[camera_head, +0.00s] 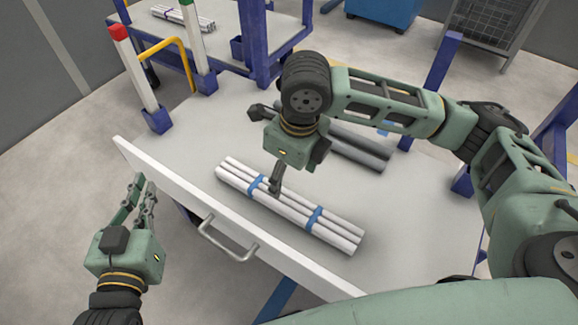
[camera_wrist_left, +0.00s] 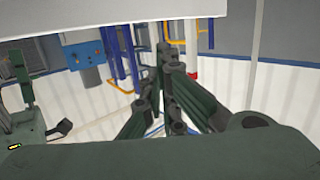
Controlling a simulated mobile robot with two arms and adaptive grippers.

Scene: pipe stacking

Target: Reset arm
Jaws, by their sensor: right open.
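A bundle of white pipes (camera_head: 335,232) held by two blue bands lies on the grey table (camera_head: 400,240), near the white front edge. My right gripper (camera_head: 277,165) is open over the bundle. One dark finger overlaps the pipes in the picture; I cannot tell whether it touches them. My left gripper (camera_head: 145,185) is in front of the table's edge, off to the left, with nothing in it. In the left wrist view its fingers (camera_wrist_left: 168,62) converge and look shut, with nothing between them.
Dark grey pipes (camera_head: 360,147) lie on the table behind my right arm. A white edge panel (camera_head: 190,192) with a metal handle (camera_head: 228,243) runs along the front. Blue posts (camera_head: 442,75) stand at the table's corners. Another table (camera_head: 222,25) with white pipes (camera_head: 183,17) is behind.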

